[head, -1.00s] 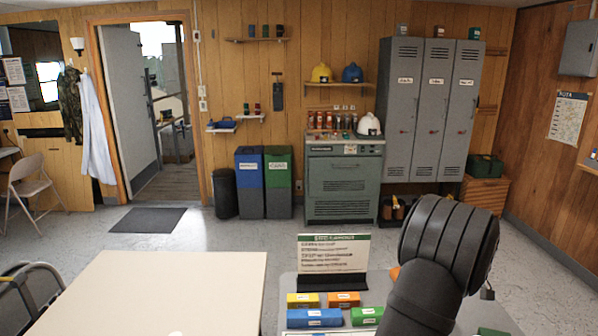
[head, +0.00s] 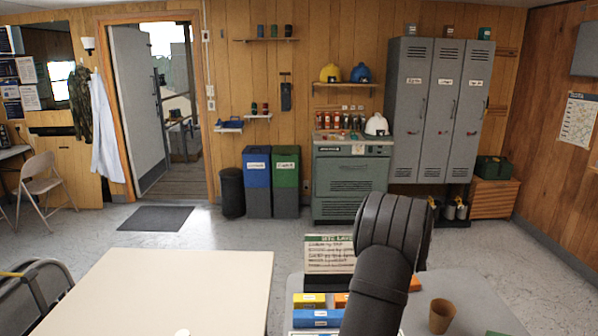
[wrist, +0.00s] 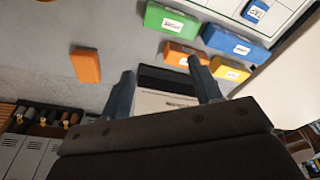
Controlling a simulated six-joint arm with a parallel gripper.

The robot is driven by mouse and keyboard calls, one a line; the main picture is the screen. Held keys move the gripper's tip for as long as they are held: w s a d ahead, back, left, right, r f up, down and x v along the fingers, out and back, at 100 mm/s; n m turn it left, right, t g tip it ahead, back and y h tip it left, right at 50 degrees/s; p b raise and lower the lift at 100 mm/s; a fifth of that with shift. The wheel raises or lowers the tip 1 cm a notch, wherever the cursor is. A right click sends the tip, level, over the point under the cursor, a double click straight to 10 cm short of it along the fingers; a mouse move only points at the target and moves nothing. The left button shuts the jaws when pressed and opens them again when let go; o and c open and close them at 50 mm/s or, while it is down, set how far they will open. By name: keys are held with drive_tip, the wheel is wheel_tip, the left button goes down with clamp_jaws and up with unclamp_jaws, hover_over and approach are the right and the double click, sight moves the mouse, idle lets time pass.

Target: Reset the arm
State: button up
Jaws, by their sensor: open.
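My gripper (wrist: 161,65) shows in the wrist view with its two dark fingers apart and nothing between them. It hangs above the grey table (wrist: 125,28), with the sign board (wrist: 165,98) beyond the fingers. In the head view my dark arm rises at the lower right, and the gripper itself is not seen there. The arm hides part of the table and of the sign (head: 330,258).
On the grey table are a yellow box (head: 309,300), a blue box (head: 316,319), a green box (wrist: 172,22) and a lone orange block (wrist: 86,66). A brown cup (head: 441,316) stands right of my arm.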

drive_tip(key=w+a+n, duration=0.1)
drive_tip(key=w+a, duration=0.2)
drive_tip(key=a, duration=0.4)
drive_tip(key=w+a+f+n, duration=0.1)
drive_tip(key=w+a, duration=0.3)
drive_tip(key=a, duration=0.3)
drive_tip(key=shift+a+f, duration=0.15)
drive_tip(key=shift+a, duration=0.2)
